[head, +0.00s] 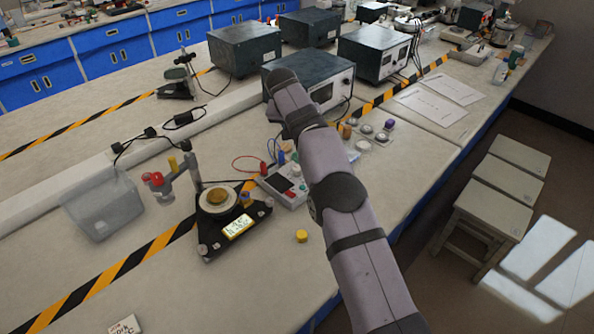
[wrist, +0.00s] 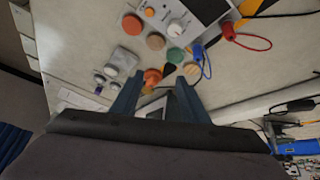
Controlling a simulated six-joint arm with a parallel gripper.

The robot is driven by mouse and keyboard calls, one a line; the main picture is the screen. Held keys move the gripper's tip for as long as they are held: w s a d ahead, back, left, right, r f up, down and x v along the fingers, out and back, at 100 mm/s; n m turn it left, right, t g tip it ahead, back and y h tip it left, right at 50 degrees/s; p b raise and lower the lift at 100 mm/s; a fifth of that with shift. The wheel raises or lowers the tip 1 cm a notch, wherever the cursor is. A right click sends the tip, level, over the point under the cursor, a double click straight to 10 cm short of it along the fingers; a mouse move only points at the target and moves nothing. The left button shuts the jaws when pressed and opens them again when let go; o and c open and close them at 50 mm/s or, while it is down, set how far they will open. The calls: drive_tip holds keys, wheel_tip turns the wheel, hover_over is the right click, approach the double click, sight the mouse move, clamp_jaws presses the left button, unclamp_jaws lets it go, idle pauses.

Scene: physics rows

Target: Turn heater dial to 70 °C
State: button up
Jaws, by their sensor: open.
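A black device with a round tan top plate (head: 218,201) and a lit display (head: 238,227) stands on the bench at centre left. It may be the heater, but I cannot make out a temperature or a dial for certain. A white control box (head: 285,185) with a dark screen lies right of it; the wrist view shows what looks like its panel, with a white round knob (wrist: 178,29). My gripper (wrist: 155,91) is open, with its two blue fingers apart. An orange-brown piece (wrist: 152,77) shows just past the fingertips; contact is unclear. My arm hides the gripper in the head view.
Several dark boxes (head: 245,48) stand at the back. A clear tub (head: 103,205) and a clamp stand are at left. A yellow cap (head: 301,236) lies in front. Red (wrist: 252,42) and blue leads run from the panel. The bench front is mostly clear.

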drive_tip(key=w+d+r+n+t+y+b, duration=0.1)
drive_tip(key=w+d+r+n+t+b, duration=0.3)
drive_tip(key=w+n, duration=0.4)
drive_tip(key=w+d+r+n+t+y+b, duration=0.1)
drive_tip(key=w+d+r+n+t+b, duration=0.1)
drive_tip(key=w+d+n+t+b, duration=0.65)
drive_tip(key=s+a+f+n+g+y+b, duration=0.25)
drive_tip(key=s+n+y, duration=0.35)
drive_tip(key=n, duration=0.5)
drive_tip(key=s+a+f+n+g+y+b, duration=0.2)
drive_tip(key=s+a+n+g+y, duration=0.15)
drive_tip(key=s+n, duration=0.65)
drive_tip(key=s+a+f+n+g+y+b, duration=0.2)
drive_tip(key=s+n+y, duration=0.35)
drive_tip(key=n, duration=0.75)
approach(297, 168)
drive_tip(key=x, duration=0.2)
drive_tip(key=shift+w+a+m+p, duration=0.25)
drive_tip(key=shift+w+a+p, duration=0.05)
drive_tip(key=shift+p, duration=0.1)
drive_tip(key=shift+p+x, duration=0.6)
drive_tip(key=shift+x, duration=3.05)
